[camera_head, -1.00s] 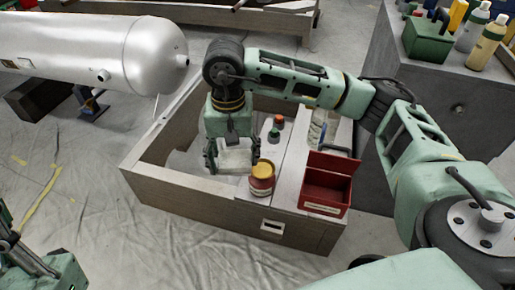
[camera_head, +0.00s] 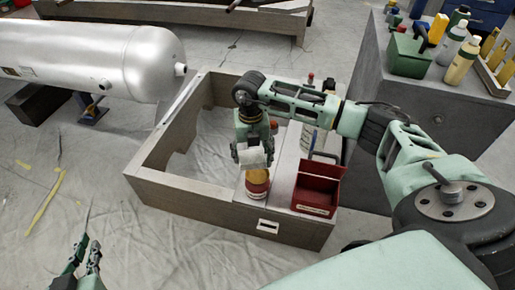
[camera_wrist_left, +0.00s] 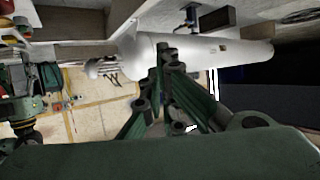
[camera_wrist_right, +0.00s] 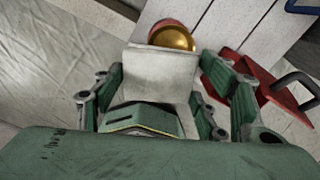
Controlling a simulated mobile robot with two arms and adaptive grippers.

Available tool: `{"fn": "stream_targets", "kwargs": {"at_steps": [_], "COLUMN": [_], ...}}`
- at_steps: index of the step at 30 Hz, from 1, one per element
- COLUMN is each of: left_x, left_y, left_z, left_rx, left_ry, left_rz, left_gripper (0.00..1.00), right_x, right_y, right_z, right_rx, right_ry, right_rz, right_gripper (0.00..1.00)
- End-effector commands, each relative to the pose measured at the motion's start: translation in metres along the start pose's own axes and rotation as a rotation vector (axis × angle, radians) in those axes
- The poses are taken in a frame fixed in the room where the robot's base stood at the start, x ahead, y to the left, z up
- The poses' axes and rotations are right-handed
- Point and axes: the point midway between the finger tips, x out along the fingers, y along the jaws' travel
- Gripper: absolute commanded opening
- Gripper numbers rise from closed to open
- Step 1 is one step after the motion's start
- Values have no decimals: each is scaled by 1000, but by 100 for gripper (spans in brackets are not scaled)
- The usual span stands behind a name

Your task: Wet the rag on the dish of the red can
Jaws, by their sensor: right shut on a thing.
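The red can (camera_head: 257,190) stands upright on the pale boards inside the wooden frame. Its gold-coloured dish top (camera_wrist_right: 174,39) and red rim show beyond the rag in the right wrist view. My right gripper (camera_head: 252,157) points down and is shut on the white rag (camera_wrist_right: 160,76). The rag (camera_head: 254,158) hangs in front of or over the can's top in the head view and hides part of it; I cannot tell whether they touch. My left gripper (camera_head: 90,247) is low at the left, away from the can; its fingertips meet, empty, in the left wrist view (camera_wrist_left: 166,50).
An open red box (camera_head: 317,187) stands close right of the can. Small bottles stand behind. The wooden frame's walls (camera_head: 200,197) surround the can. A silver tank (camera_head: 90,55) lies at back left. A grey block (camera_head: 430,100) carries bottles at right. Sheeted floor at left is clear.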

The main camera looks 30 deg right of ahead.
Motion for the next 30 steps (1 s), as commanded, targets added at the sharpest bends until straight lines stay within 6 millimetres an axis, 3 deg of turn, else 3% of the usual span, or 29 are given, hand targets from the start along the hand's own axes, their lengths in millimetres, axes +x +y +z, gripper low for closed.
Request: {"fn": "stream_targets", "kwargs": {"at_steps": [6, 11, 17, 30], "left_x": [-10, -11, -5, 2], "left_y": [-5, -5, -3, 4], "left_z": [32, 36, 20, -33], "left_rx": [-1, -1, 0, 0], "left_ry": [-167, -183, -102, 150], "left_rz": [-10, -11, -6, 9], "left_gripper": [0, 0, 0, 0], "right_x": [8, 11, 16, 27], "right_y": [-16, -18, -18, -18], "right_z": [7, 8, 8, 8], "right_rx": [334, 400, 399, 397], "right_ry": [1, 0, 0, 0], "right_rz": [-1, 0, 0, 0], "right_gripper": [45, 45, 45, 45]}}
